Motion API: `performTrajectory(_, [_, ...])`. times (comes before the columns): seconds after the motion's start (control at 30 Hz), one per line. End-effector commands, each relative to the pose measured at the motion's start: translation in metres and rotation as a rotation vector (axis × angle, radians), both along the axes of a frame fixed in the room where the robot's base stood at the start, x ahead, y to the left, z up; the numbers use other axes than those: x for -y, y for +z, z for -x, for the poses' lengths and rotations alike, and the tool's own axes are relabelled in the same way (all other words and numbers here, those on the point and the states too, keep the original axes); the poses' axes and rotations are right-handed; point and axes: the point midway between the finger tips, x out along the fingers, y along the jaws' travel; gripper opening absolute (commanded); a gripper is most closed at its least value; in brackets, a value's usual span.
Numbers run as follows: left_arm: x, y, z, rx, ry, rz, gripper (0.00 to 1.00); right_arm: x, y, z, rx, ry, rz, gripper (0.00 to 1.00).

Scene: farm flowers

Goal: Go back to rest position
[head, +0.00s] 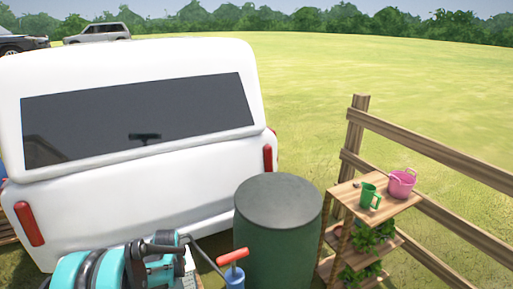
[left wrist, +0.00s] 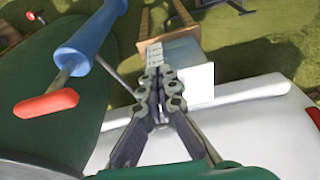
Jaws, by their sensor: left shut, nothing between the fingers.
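My left gripper (left wrist: 155,68) is in the middle of the left wrist view. Its two dark jointed fingers are drawn together, with nothing seen between them. In the head view my teal and black left arm comes in at the bottom left, in front of the white vehicle; its fingers cannot be made out there. My right gripper is in neither view.
A white vehicle (head: 140,175) fills the left. A dark green barrel (head: 277,240) stands right of it, with a red-handled blue pump (head: 233,276) beside it. A wooden shelf (head: 345,192) holds a green mug (head: 368,195) and pink bucket (head: 402,184). A fence (head: 430,148) stands behind.

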Motion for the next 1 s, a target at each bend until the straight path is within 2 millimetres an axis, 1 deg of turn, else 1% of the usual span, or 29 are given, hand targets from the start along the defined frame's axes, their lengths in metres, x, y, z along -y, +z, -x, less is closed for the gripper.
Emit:
performTrajectory(0.03, [0.009, 0.022, 0.008, 0.016, -0.021, -0.003, 0.0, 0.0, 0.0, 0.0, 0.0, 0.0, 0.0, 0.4])
performTrajectory(0.07, [0.014, 0.035, 0.013, 0.026, -0.035, -0.005, 0.0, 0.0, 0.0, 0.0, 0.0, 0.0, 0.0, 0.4])
performTrajectory(0.1, [0.021, 0.052, 0.02, 0.043, -0.055, -0.008, 0.0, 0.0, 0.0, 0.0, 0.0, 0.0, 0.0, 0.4])
performTrajectory(0.2, [0.038, 0.09, 0.041, 0.081, -0.103, -0.015, 0.0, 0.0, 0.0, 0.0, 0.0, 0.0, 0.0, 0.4])
performTrajectory(0.27, [0.048, 0.109, 0.055, 0.105, -0.133, -0.02, 0.0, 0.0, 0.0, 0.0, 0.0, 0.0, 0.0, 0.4])
performTrajectory(0.3, [0.055, 0.121, 0.065, 0.12, -0.151, -0.023, 0.0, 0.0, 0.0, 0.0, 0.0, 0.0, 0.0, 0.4])
performTrajectory(0.37, [0.064, 0.138, 0.081, 0.144, -0.179, -0.029, 0.0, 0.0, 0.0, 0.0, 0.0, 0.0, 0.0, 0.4])
performTrajectory(0.4, [0.07, 0.147, 0.092, 0.16, -0.198, -0.032, 0.0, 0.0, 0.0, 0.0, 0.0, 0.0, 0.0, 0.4])
performTrajectory(0.5, [0.085, 0.167, 0.122, 0.199, -0.244, -0.04, 0.0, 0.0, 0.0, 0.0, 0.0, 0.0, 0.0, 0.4])
performTrajectory(0.63, [0.102, 0.183, 0.161, 0.25, -0.303, -0.051, 0.0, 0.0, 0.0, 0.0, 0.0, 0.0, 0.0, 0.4])
performTrajectory(0.7, [0.11, 0.186, 0.182, 0.277, -0.334, -0.056, 0.0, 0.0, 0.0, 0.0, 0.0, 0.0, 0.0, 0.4])
performTrajectory(0.8, [0.119, 0.188, 0.206, 0.312, -0.371, -0.064, 0.0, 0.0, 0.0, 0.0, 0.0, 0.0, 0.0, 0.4])
performTrajectory(0.9, [0.125, 0.186, 0.224, 0.34, -0.4, -0.071, 0.0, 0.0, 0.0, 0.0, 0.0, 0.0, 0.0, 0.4])
performTrajectory(1.0, [0.128, 0.184, 0.235, 0.357, -0.417, -0.075, 0.0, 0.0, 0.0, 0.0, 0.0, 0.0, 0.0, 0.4])
